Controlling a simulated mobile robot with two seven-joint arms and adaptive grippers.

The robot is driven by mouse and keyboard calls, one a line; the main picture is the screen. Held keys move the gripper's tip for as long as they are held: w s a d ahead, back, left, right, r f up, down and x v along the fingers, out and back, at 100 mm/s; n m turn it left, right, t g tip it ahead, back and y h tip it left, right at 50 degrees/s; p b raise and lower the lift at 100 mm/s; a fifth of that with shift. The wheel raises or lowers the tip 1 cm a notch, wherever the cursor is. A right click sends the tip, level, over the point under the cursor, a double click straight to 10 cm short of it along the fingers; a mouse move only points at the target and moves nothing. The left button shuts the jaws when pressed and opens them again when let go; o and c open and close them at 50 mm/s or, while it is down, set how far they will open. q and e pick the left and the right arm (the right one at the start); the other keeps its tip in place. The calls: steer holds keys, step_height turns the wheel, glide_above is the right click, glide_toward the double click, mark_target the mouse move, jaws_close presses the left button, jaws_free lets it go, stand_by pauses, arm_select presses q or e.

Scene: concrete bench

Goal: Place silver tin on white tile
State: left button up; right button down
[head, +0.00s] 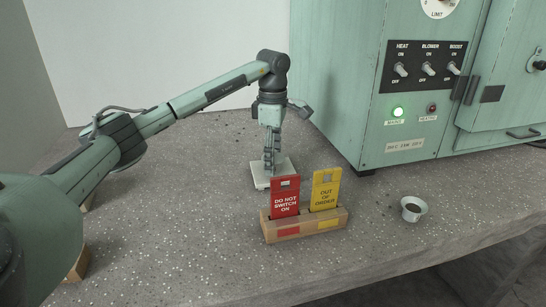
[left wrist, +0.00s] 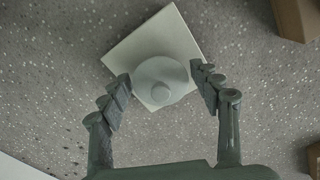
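The white tile (head: 258,180) lies flat on the bench behind the two-tag wooden holder. It also shows in the left wrist view (left wrist: 178,35). A round pale silver-grey tin with a small knob on top (left wrist: 160,78) appears to rest on the tile, near one edge; in the head view my fingers hide it. My left gripper (head: 272,168) points down over the tile. In the left wrist view, its fingers (left wrist: 161,84) stand apart on either side of the tin, with slim gaps showing. My right gripper is not in view.
A wooden holder (head: 305,232) with a red tag (head: 285,200) and a yellow tag (head: 325,192) stands just in front of the tile. A small metal cup with dark contents (head: 413,208) stands to the right. A green control cabinet (head: 350,100) is behind.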

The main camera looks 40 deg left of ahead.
arm_select(q)
step_height(320, 180, up, 11)
steer(key=shift+r+p, duration=0.1)
steer(key=shift+p, duration=0.2)
steer(key=shift+r, duration=0.55)
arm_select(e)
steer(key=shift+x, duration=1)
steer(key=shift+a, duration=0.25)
arm_select(q)
steer(key=shift+d, duration=0.1)
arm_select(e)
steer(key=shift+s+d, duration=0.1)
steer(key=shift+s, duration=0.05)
